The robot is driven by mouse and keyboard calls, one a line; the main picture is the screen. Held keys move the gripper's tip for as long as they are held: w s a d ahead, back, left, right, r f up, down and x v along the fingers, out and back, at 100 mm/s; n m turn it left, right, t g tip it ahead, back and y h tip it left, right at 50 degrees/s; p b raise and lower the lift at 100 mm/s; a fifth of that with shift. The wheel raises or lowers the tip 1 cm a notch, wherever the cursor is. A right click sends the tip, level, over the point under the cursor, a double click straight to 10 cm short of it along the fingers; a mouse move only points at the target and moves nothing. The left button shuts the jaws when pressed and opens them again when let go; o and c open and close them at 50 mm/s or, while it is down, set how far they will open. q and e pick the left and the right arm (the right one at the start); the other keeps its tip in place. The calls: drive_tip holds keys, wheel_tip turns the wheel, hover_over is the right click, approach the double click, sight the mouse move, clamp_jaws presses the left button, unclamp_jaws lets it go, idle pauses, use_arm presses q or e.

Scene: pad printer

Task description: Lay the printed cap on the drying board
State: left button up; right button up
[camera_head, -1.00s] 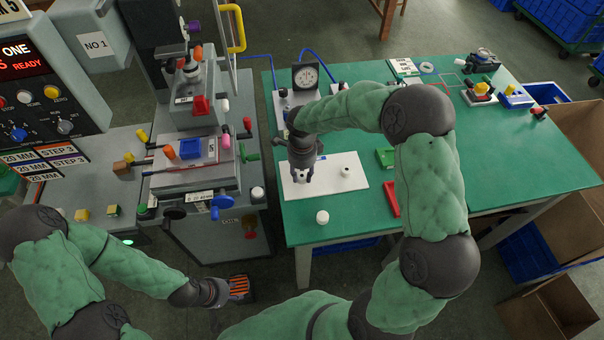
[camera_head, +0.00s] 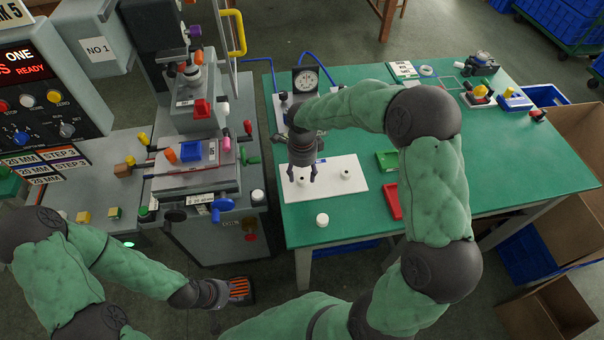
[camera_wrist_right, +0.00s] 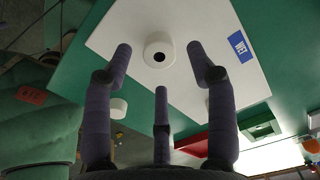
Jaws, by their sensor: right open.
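The white drying board (camera_head: 325,192) lies on the green table; its blue WET label shows in the right wrist view (camera_wrist_right: 240,46). A white cap with a dark centre (camera_wrist_right: 159,54) rests on the board, between and beyond my right fingertips. In the head view this cap (camera_head: 302,183) is just below my right gripper (camera_head: 302,174), which is open and empty. Another cap with a dark mark (camera_head: 346,175) sits to its right on the board. A plain white cap (camera_head: 322,220) stands on the table in front of the board. My left gripper (camera_head: 228,291) is low at the front; its finger state is unclear.
The pad printer (camera_head: 195,150) stands left of the table. A dial gauge (camera_head: 305,79) stands behind the board. The table's right half has free room.

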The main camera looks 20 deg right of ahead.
sight(302, 178)
wheel_tip(302, 178, up, 10)
drive_tip(key=p, duration=0.2)
drive_tip(key=shift+p, duration=0.3)
